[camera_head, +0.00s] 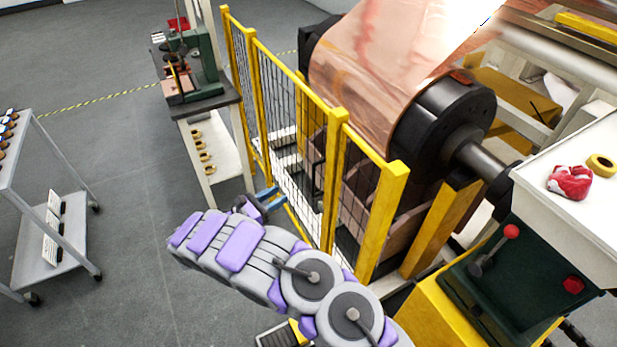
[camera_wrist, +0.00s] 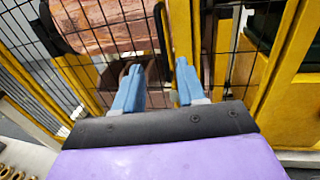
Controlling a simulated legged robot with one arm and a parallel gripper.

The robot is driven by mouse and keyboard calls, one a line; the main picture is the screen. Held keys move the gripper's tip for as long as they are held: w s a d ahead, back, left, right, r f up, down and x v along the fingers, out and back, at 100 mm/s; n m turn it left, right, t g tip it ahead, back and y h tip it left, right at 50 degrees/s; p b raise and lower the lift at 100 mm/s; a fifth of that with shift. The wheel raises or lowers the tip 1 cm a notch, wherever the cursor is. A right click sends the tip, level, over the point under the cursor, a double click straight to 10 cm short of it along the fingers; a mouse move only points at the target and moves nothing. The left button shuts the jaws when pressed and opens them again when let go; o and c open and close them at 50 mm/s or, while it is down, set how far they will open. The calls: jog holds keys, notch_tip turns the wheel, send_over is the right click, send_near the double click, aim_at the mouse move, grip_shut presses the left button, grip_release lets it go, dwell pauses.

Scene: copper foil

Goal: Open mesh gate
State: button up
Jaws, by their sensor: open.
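The mesh gate (camera_head: 299,122) is a yellow-framed panel of black wire mesh in front of the copper foil machine. It looks closed, in line with the yellow posts. In the wrist view the black mesh (camera_wrist: 110,40) and a yellow upright (camera_wrist: 183,25) fill the space ahead. My gripper (camera_head: 270,198) has blue fingers and is close to the fence at its lower middle. In the wrist view the fingers of my gripper (camera_wrist: 156,85) are apart, with nothing clearly held between them. I cannot tell whether they touch the frame.
A large copper roll (camera_head: 385,65) lies behind the fence. A green machine on a bench (camera_head: 215,103) stands beyond it. A grey cart (camera_head: 50,240) stands at the left. A white-topped cabinet (camera_head: 590,215) is at the right.

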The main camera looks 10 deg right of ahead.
jog(key=b+x, duration=0.1)
jog(key=x, duration=1.2)
jog(key=shift+d+b, duration=0.25)
jog(key=shift+b, duration=0.15)
jog(key=shift+w+f, duration=0.1)
jog(key=shift+w, duration=0.05)
jog(key=shift+c, duration=0.3)
grip_shut()
